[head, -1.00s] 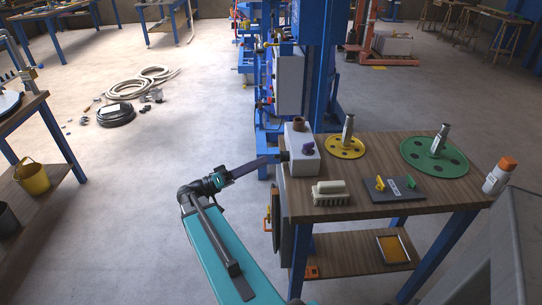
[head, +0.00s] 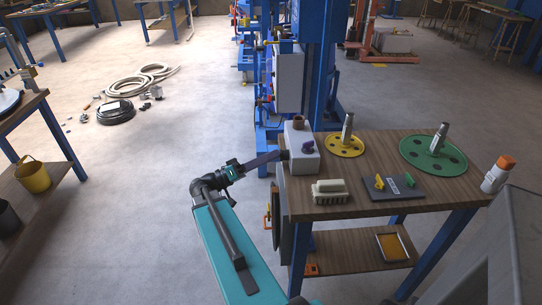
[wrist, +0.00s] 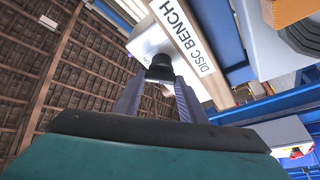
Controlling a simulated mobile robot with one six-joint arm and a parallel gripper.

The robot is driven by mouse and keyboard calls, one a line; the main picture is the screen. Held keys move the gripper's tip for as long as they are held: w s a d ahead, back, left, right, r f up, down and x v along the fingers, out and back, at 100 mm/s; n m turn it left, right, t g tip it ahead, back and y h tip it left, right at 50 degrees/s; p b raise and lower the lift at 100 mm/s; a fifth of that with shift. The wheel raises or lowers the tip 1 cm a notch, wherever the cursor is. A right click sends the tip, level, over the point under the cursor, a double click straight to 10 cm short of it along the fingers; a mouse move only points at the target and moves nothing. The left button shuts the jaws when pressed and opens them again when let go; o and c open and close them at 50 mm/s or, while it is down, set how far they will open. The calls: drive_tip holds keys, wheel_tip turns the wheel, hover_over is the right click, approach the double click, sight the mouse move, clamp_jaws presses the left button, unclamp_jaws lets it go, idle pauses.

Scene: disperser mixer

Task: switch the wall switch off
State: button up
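In the wrist view the pale box (wrist: 155,38) shows with the black fitting (wrist: 160,70) facing me. I cannot tell for sure which part is the switch, or its setting. My gripper (head: 282,155) reaches the box's left side. In the wrist view my gripper's fingers (wrist: 160,84) are apart, one to each side of the black fitting, close to it; contact is unclear.
A blue machine column (head: 322,70) stands behind. A "DISC BENCH" label (wrist: 190,45) shows in the wrist view.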

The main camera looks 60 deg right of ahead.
drive_tip(key=shift+d, duration=0.35)
drive_tip(key=shift+c, duration=0.2)
drive_tip(key=shift+a+f, duration=0.1)
drive_tip(key=shift+a, duration=0.25)
drive_tip(key=shift+n, duration=0.4)
drive_tip(key=n+t+y+p, duration=0.1)
drive_tip(key=n+p, duration=0.3)
drive_tip(key=n, duration=0.1)
drive_tip(key=n+t+y+p, duration=0.1)
drive_tip(key=n+y+p, duration=0.1)
drive_tip(key=n+p, duration=0.2)
drive_tip(key=r+n+t+y+p, duration=0.1)
drive_tip(key=n+y+p, duration=0.1)
drive_tip(key=n+p, duration=0.3)
drive_tip(key=shift+w+n+t, duration=0.1)
drive_tip(key=shift+n+t, duration=0.3)
drive_tip(key=shift+n, duration=0.8)
drive_tip(key=shift+f, duration=0.1)
